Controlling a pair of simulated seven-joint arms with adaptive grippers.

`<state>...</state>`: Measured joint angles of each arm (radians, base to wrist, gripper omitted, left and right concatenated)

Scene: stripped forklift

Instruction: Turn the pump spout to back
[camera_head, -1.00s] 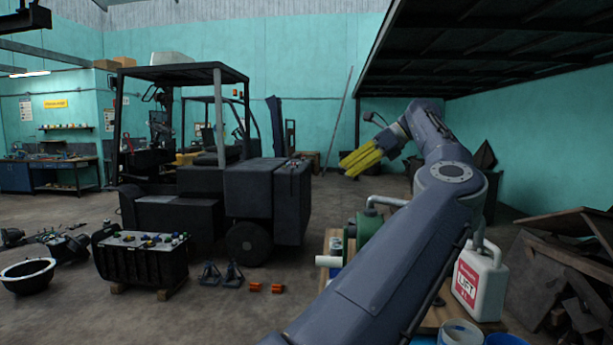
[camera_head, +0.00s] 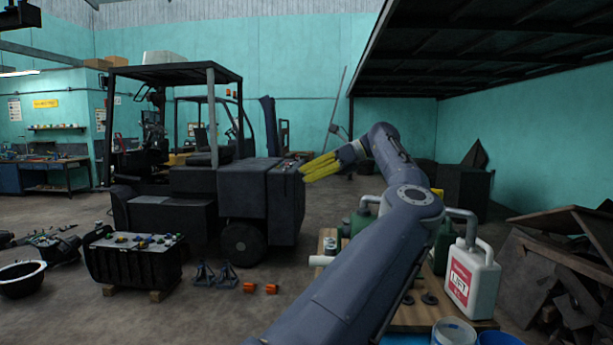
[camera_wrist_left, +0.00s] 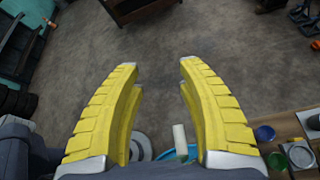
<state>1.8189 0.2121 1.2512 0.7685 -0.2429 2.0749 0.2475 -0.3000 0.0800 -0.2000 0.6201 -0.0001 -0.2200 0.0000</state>
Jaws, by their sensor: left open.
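A green pump (camera_head: 445,240) stands on a wooden-topped bench, largely hidden behind my left arm. A grey bent pipe (camera_head: 462,213), which looks like its spout, reaches right and bends down beside a white jug (camera_head: 473,280). Another grey pipe bend (camera_head: 369,199) and a green body (camera_head: 361,217) show on the left side of my arm; I cannot tell how these parts join. My left gripper (camera_head: 303,175) has yellow fingers, spread and empty, well above and beyond the bench. In the left wrist view its fingers (camera_wrist_left: 158,75) are wide apart over bare floor. My right gripper is out of view.
The bench (camera_head: 400,318) has a white pipe (camera_head: 320,260) sticking out left. Blue and white buckets (camera_head: 458,332) are at its front. A stripped forklift (camera_head: 250,190) and a battery (camera_head: 130,262) stand left. Scrap panels (camera_head: 555,270) lie right.

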